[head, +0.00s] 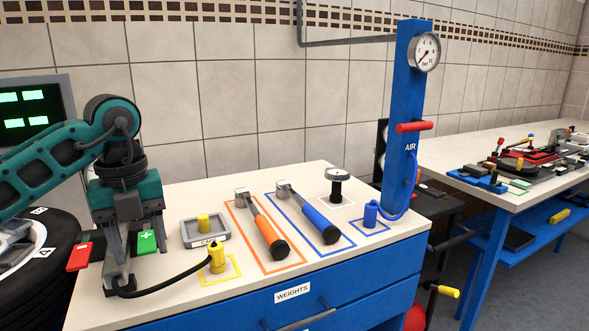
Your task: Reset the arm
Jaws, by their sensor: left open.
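My left arm comes in from the left, teal and dark grey. Its gripper (128,246) points down over the left end of the bench (175,280). A red block (79,257) and a green block with a white plus (147,242) show beside the fingers. The fingers partly hide the device, and I cannot tell whether they touch it. A black cable runs from its foot to a yellow plug (217,257). My right gripper is out of view.
Orange-handled (265,228) and blue-handled (314,218) tools lie in outlined areas. A grey tray (205,236) and a small gauge (338,184) stand nearby. A blue air post (402,120) rises at right. A tyre (50,265) and screen (32,110) are left.

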